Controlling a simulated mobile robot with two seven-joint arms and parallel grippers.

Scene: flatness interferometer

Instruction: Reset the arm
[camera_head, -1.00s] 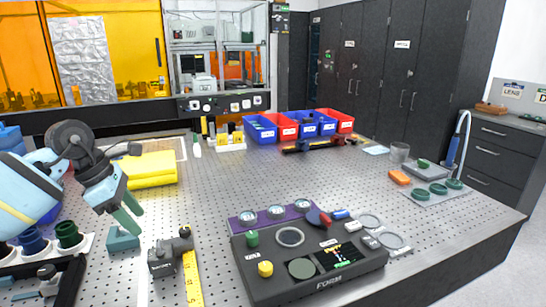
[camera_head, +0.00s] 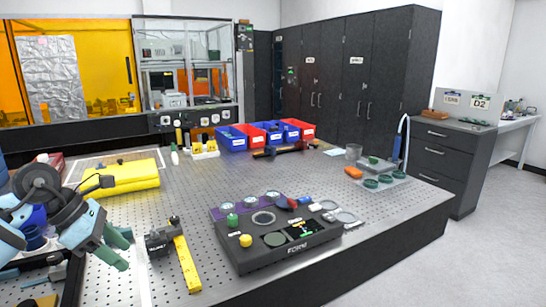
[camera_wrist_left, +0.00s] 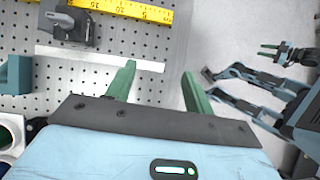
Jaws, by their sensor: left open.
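My left gripper (camera_head: 122,248) is at the lower left of the head view, its green fingers above the left front of the perforated table (camera_head: 190,190). In the left wrist view its two fingers (camera_wrist_left: 158,72) are apart with nothing between them. They are over the table's edge and the pale floor. A blue arm with small green fingers (camera_wrist_left: 267,51), apparently my right gripper, shows at the right of the wrist view. It is too small to tell its opening. It is not in the head view.
A black device (camera_head: 167,237) and yellow ruler (camera_head: 187,264) lie right of my left gripper. A dark control panel (camera_head: 275,258) stands at the table's front. A yellow bundle (camera_head: 120,175) lies behind the gripper. Blue and red bins (camera_head: 232,140) stand at the back. Mid-table is largely clear.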

